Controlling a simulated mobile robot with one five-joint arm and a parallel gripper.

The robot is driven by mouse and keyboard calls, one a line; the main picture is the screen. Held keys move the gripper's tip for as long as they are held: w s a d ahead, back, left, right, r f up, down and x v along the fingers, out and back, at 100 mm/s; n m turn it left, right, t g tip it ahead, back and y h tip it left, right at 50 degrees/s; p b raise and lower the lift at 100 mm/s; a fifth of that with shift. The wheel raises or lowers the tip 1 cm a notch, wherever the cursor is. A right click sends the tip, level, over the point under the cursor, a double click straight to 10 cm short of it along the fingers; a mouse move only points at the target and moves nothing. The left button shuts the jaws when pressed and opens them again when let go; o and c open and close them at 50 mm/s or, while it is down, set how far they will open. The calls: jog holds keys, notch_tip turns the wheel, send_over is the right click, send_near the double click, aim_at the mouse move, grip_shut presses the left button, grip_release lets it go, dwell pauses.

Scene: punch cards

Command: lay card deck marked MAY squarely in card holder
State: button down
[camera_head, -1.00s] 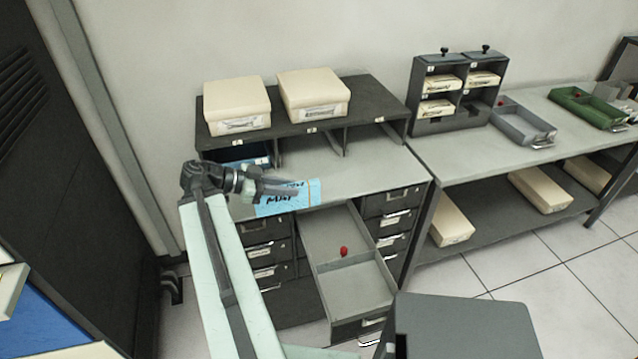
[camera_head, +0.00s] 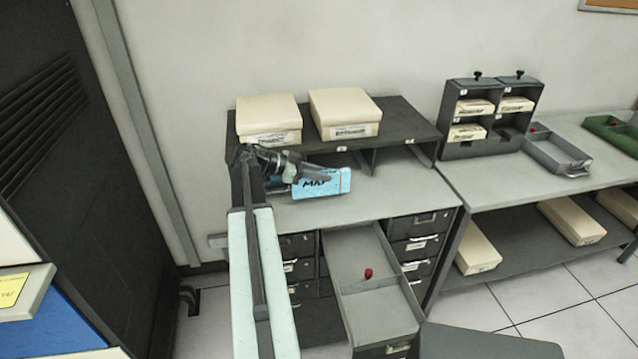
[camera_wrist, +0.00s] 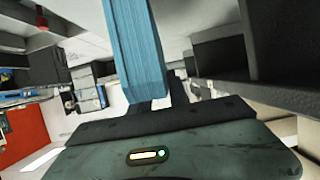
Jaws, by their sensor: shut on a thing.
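The blue card deck (camera_head: 325,184), marked MAY in dark letters, is in my gripper (camera_head: 305,174) in the head view. My gripper is shut on the deck and holds it above the grey desk top, in front of the shelf unit. In the wrist view the deck (camera_wrist: 133,50) stands out from the jaws as a blue block with layered edges. A dark rack (camera_head: 490,118) with white-tagged slots and several card decks stands to the right. I cannot tell from the frames which thing is the card holder.
Two cream boxes (camera_head: 268,120) stand on the dark shelf (camera_head: 415,122). A grey tray (camera_head: 557,153) lies on the right bench. The right of the desk top is clear.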

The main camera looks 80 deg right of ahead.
aim_at(322, 183)
jog(key=f+b, duration=0.3)
jog(key=f, duration=0.1)
jog(key=shift+s+b, duration=0.2)
jog(key=shift+b, duration=0.15)
jog(key=shift+w+r, duration=0.25)
jog(key=shift+r, duration=0.05)
jog(key=shift+f, duration=0.15)
jog(key=c, duration=1.3)
grip_release()
jog(key=shift+o, duration=0.2)
jog(key=shift+r+p, duration=0.2)
jog(key=shift+p, duration=0.1)
jog(key=p+v, duration=0.4)
jog(key=v, duration=0.8)
